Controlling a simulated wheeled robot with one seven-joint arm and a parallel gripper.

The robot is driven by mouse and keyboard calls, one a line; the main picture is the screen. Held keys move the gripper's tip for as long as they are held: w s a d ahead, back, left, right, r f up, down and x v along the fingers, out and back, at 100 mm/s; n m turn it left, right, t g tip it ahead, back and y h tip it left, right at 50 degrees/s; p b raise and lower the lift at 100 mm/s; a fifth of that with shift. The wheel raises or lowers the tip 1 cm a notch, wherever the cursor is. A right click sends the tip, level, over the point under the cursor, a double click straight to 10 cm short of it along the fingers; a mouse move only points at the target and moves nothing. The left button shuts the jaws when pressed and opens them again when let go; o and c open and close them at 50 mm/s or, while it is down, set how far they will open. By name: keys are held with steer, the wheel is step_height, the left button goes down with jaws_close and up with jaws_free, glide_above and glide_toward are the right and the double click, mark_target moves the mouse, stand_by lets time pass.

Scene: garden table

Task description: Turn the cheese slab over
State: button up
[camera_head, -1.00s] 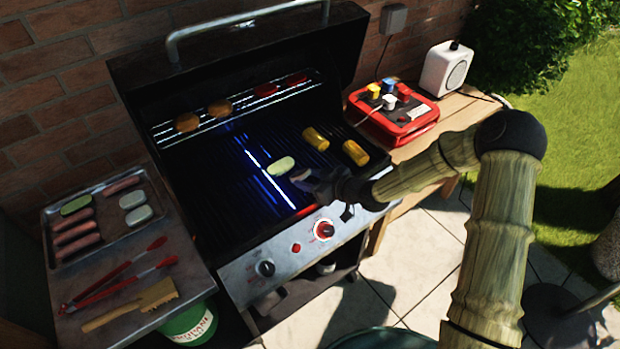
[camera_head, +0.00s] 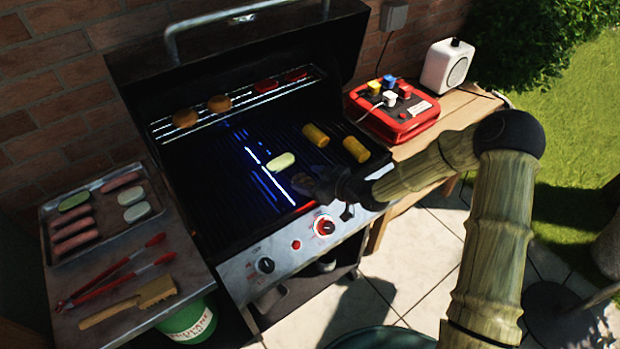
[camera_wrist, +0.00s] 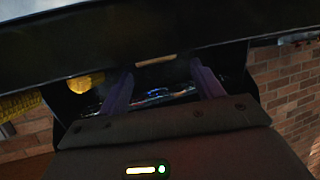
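The cheese slab (camera_head: 303,183) is at the tip of my gripper, over the front right of the grill grate. It shows a dark brownish face in the head view, and it is small and shaded there. My gripper (camera_wrist: 162,68) reaches in from the right. Its two purple fingers stand apart in the wrist view, with a pale strip between their tips that looks like part of the slab. The fingers appear closed on the slab's sides. I cannot tell whether the slab touches the grate (camera_head: 225,205).
A pale green slice (camera_head: 281,162) lies just left of the slab. Two yellow corn pieces (camera_head: 315,136) lie behind my gripper. Patties (camera_head: 219,103) sit on the upper rack. A tray (camera_head: 100,240) of food, tongs (camera_head: 115,273) and a brush (camera_head: 135,300) are at left. The grate's left part is clear.

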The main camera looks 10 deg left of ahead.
steer(key=shift+d, duration=0.1)
steer(key=v, duration=1.7)
steer(key=shift+r, duration=0.25)
steer(key=shift+s, duration=0.1)
stand_by(0.4)
steer(key=s+d+m+h+p, duration=0.25)
steer(key=d+m+h, duration=0.25)
steer(key=d+h, duration=0.45)
steer(key=s+d+r+m+g+h, duration=0.3)
steer(key=s+d+r+m, duration=0.3)
steer(key=s, duration=0.4)
steer(key=shift+s+r+m+p, duration=0.35)
steer(key=shift+r+m, duration=0.35)
steer(key=shift+m, duration=0.3)
